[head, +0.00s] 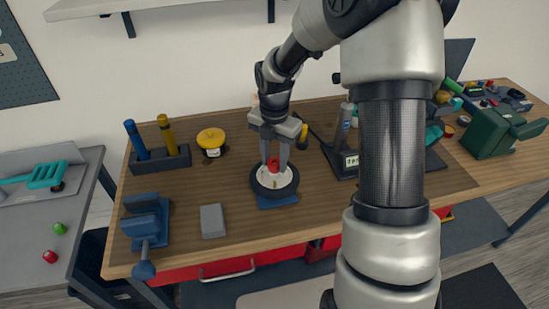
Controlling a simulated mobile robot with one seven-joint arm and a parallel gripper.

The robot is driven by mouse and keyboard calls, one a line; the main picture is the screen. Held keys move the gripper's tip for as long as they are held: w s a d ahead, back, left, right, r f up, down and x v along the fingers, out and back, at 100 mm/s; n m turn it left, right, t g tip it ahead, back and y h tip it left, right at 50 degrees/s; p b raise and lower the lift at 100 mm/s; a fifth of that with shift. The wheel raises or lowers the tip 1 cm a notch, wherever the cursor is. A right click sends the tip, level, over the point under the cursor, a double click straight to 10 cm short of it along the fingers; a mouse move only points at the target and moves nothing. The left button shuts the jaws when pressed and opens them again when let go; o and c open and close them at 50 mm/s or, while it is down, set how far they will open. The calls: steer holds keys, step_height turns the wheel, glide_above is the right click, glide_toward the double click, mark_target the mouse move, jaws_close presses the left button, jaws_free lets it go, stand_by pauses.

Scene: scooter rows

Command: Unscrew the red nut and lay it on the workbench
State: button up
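The red nut (273,164) sits at the centre of a small wheel (258,188) with a dark tyre and a pale hub. The wheel lies flat on a blue base (278,203) on the wooden workbench (240,232). My gripper (274,162) points down over the wheel, with one finger on each side of the nut. The fingers are apart with the nut between their tips. I cannot tell whether they touch or press on it.
A blue vise (146,222) stands at the bench's front left, with a grey block (212,221) beside it. A yellow round item (211,139) and a holder with blue and yellow handles (160,158) stand behind. Bare bench lies between the grey block and the wheel.

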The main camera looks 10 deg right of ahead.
mark_target(274, 164)
steer(key=o, duration=0.4)
steer(key=shift+r, duration=0.1)
step_height(274, 164, up, 17)
steer(key=shift+r+p, duration=0.1)
steer(key=shift+p, duration=0.25)
steer(key=m+p, duration=0.2)
steer(key=m, duration=1.9)
steer(key=shift+m, duration=0.4)
